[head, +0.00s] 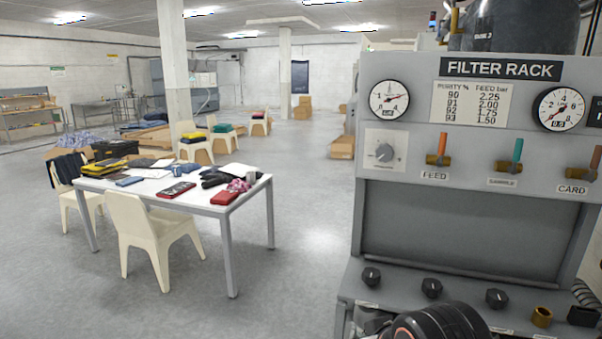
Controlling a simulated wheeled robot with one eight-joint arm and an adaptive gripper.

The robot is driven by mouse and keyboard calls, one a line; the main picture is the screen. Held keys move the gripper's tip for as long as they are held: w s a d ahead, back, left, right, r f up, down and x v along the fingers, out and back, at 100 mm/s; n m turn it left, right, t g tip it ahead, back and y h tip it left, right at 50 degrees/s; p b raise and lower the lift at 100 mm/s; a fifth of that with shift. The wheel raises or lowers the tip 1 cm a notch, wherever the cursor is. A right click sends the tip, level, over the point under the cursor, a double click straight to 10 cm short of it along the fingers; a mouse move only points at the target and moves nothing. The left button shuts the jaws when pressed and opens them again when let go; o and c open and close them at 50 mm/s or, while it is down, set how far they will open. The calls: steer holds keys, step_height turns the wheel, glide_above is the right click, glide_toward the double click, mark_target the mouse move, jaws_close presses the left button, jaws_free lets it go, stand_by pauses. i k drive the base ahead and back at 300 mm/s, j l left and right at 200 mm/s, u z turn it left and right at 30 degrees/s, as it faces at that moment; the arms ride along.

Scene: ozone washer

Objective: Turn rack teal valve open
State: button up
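The filter rack (400,240) stands close on the right side of the head view. Its teal valve handle (518,150) points up, tilted slightly right, above a brass body with a small label that looks like "SAMPLE". An orange handle (443,143) labelled FEED stands upright to its left. A brownish-orange handle (596,158) labelled CARD is at the right edge. A dark rounded part of my arm with an orange ring shows at the bottom edge, below the valves and apart from them. My gripper's fingers are not visible.
The rack carries a left gauge (389,99), a right gauge (559,110) and a grey dial (385,151). Black knobs (431,288) line its lower ledge. A white table (196,199) with clothes and cream chairs (146,228) stand left, with open floor between.

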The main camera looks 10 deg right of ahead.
mark_target(518, 145)
steer(key=z, duration=1.3)
